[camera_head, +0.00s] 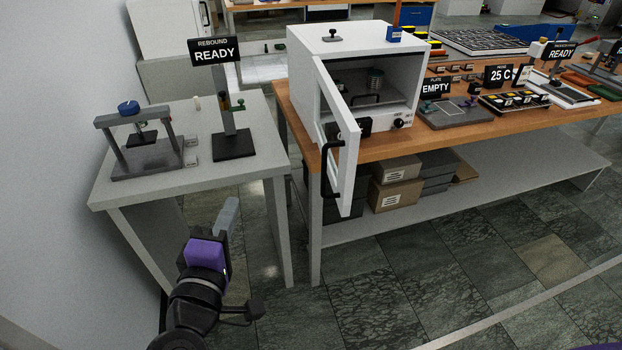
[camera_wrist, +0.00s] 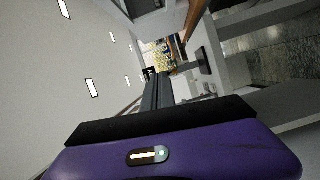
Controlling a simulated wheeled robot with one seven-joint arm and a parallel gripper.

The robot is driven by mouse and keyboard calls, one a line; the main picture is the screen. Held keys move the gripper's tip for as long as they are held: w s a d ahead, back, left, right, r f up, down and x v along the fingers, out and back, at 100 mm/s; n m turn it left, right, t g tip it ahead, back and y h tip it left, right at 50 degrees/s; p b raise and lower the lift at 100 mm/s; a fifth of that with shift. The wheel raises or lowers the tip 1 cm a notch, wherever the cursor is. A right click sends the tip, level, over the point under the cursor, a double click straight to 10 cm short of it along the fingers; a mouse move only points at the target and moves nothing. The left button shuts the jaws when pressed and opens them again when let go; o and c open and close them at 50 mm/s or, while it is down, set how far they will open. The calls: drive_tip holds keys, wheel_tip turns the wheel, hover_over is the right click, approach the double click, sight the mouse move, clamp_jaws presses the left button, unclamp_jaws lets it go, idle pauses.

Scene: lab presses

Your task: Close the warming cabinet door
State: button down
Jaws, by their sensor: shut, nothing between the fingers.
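The warming cabinet (camera_head: 355,40) is a white box on the wooden bench. Its door (camera_head: 349,178) stands wide open, hinged at the cabinet's left front and swung out towards me past the bench edge. A black bar handle (camera_head: 329,168) is on the door's left-facing outer side, near its free edge. A small container (camera_head: 375,79) shows inside the cabinet. My gripper (camera_head: 231,205) is shut and empty, low in front of the grey side table, left of the door and apart from it. In the wrist view its closed fingers (camera_wrist: 153,90) point away; the door is not clearly identifiable there.
The grey side table (camera_head: 110,190) holds a small press (camera_head: 145,160) and a "REBOUND READY" sign (camera_head: 212,51). Boxes (camera_head: 396,192) sit on the bench's lower shelf. A wall is at left. The tiled floor (camera_head: 400,285) in front of the bench is clear.

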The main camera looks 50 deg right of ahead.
drive_tip(key=s+d+r+m+g+h, duration=0.1)
drive_tip(key=s+d+m+g+h, duration=0.2)
drive_tip(key=s+g, duration=0.25)
drive_tip(key=d+p, duration=0.3)
drive_tip(key=d, duration=0.9)
drive_tip(key=shift+d, duration=0.3)
drive_tip(key=shift+f, duration=0.1)
